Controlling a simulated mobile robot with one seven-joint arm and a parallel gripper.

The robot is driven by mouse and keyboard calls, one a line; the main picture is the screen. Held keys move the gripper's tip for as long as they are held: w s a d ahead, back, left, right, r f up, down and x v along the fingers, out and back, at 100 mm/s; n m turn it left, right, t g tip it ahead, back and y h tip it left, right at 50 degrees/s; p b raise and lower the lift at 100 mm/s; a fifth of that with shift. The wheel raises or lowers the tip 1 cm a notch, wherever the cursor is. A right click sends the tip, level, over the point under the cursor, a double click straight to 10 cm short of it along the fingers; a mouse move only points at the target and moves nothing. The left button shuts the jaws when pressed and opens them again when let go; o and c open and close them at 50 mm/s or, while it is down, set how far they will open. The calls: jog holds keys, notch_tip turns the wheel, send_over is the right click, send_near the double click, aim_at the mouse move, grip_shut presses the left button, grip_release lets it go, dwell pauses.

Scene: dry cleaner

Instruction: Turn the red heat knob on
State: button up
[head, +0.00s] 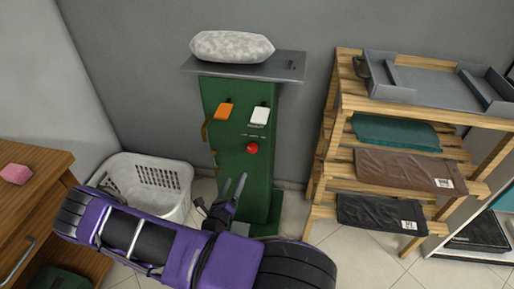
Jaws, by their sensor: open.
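The red heat knob (252,148) is a small round knob on the front of a green cabinet (228,168), below an orange switch (223,112) and a white switch (259,116). My gripper (234,187) is in front of the cabinet, below and a little left of the knob. Its two thin fingers point upward, are apart and hold nothing. The gripper appears clear of the knob. Which way the knob is turned is too small to tell.
A grey plate (245,67) with a speckled pad (232,46) tops the cabinet. A white basket (150,183) stands left on the floor. A wooden rack (345,102) with folded cloths stands right. A wooden counter (45,160) with a pink block (15,174) is at far left.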

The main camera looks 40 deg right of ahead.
jog(key=f+n, duration=0.1)
jog(key=b, duration=0.2)
send_near(252, 151)
jog(key=x, duration=0.9)
jog(key=shift+w+d+r, duration=0.1)
jog(key=shift+w+d, duration=0.05)
jog(key=shift+w, duration=0.1)
grip_shut()
